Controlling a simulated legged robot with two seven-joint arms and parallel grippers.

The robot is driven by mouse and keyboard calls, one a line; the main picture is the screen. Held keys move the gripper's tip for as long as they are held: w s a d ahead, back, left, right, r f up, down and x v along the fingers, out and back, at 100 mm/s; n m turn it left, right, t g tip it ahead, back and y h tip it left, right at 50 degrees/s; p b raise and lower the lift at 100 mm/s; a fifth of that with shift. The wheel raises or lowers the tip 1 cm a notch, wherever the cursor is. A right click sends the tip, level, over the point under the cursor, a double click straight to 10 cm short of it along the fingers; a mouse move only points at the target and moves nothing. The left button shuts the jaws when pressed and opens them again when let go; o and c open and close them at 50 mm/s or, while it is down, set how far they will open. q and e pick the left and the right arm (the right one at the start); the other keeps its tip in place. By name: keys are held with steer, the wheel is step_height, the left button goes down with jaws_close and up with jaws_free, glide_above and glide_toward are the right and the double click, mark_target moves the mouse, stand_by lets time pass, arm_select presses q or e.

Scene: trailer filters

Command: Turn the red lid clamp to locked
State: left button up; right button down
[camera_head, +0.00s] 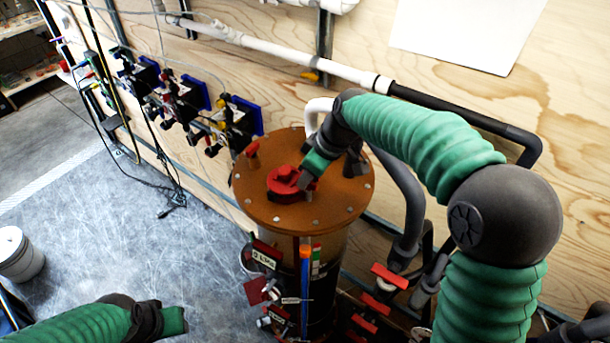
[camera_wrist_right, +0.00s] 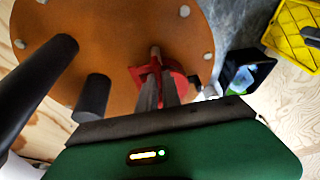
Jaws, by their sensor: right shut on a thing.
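The red lid clamp (camera_head: 287,183) sits on top of the round orange-brown lid (camera_head: 340,205) of the filter tank. My right gripper (camera_head: 303,181) reaches it from the upper right and is shut on its raised handle. In the right wrist view the red clamp (camera_wrist_right: 158,76) shows between the fingertips of the right gripper (camera_wrist_right: 157,88), which partly hide it. Whether the clamp stands at locked cannot be told. My left gripper (camera_head: 180,320) is low at the left, away from the tank, and its jaws are not clear.
A small red knob (camera_head: 252,150) stands at the lid's far left edge. Red-handled valves (camera_head: 388,276) and grey pipes are right of the tank. Pumps with blue parts (camera_head: 240,115) line the plywood wall. A white bucket (camera_head: 20,254) stands left. The floor between is open.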

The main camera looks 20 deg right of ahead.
steer(key=shift+w+d+r, duration=0.1)
steer(key=shift+w+r, duration=0.05)
steer(key=shift+r, duration=0.1)
steer(key=c, duration=1.8)
jaws_free()
steer(key=shift+o, duration=1.3)
steer(key=shift+s, duration=0.2)
steer(key=shift+s+d+f, duration=0.1)
steer(key=shift+d, duration=0.1)
steer(key=b+v, duration=0.2)
steer(key=v, duration=1.4)
steer(key=shift+d+r, duration=0.25)
steer(key=shift+r, duration=0.1)
steer(key=shift+s, duration=0.15)
